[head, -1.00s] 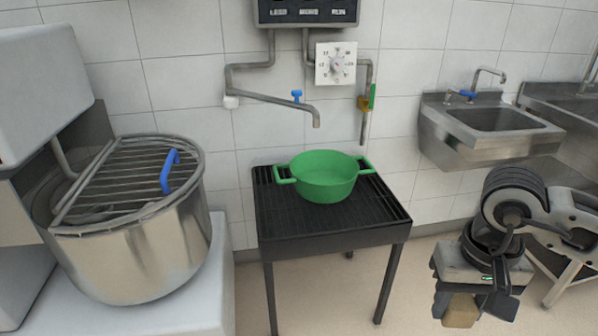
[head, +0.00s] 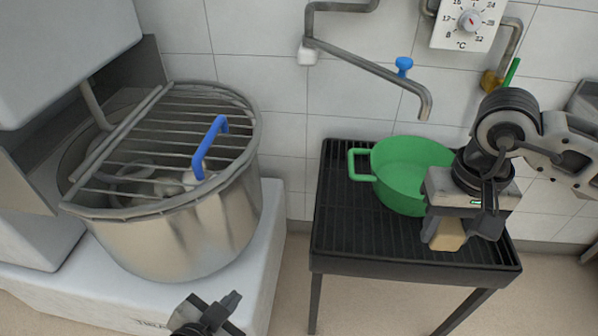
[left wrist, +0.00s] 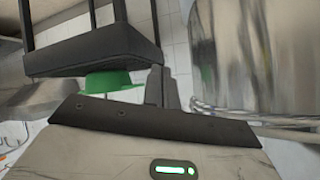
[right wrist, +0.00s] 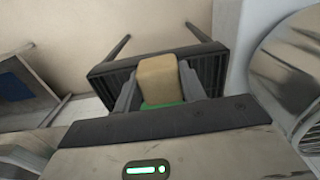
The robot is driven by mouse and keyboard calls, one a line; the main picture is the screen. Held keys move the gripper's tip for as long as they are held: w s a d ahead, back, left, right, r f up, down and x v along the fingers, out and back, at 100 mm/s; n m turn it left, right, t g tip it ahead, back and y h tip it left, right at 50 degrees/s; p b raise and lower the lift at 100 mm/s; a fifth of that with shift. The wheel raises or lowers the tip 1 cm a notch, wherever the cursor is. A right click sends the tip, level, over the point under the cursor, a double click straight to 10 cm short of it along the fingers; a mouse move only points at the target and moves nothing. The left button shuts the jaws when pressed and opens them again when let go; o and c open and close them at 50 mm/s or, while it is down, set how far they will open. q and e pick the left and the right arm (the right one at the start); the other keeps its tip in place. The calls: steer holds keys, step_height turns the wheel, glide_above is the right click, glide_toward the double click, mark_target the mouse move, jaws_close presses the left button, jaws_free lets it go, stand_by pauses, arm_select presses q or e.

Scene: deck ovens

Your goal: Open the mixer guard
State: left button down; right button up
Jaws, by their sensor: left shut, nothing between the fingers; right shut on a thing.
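The mixer guard (head: 150,135) is a wire grille lying closed over the steel mixer bowl (head: 190,235) at the left of the head view. Its blue handle (head: 207,146) stands up on the right side of the grille. My left gripper (head: 228,303) is at the bottom of the head view, in front of and below the bowl, apart from the guard. It is shut and empty; its fingers show in the left wrist view (left wrist: 162,85). My right gripper (head: 447,232) is shut on a tan block (right wrist: 158,79), in front of the green pot.
A green pot (head: 405,170) stands on a black slatted table (head: 345,225) right of the mixer. A swivel tap (head: 375,68) and a temperature dial (head: 468,22) are on the wall above. The mixer base (head: 262,260) is white. A gap of floor separates mixer and table.

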arm_select(q)
steer(key=w+a+m+t+y+b, duration=0.35)
steer(key=w+m+b, duration=0.3)
steer(key=m, duration=0.75)
steer(key=w+r+m+t+h+b, duration=0.1)
steer(key=w+r+m+t+b, duration=0.2)
steer(key=w+m, duration=1.1)
step_height(320, 180, up, 6)
steer(key=a+m+t, duration=0.1)
steer(key=t, duration=0.2)
steer(key=shift+f+m+h, duration=0.25)
steer(key=shift+m+h, duration=0.05)
steer(key=shift+h, duration=0.05)
steer(key=shift+r, duration=0.1)
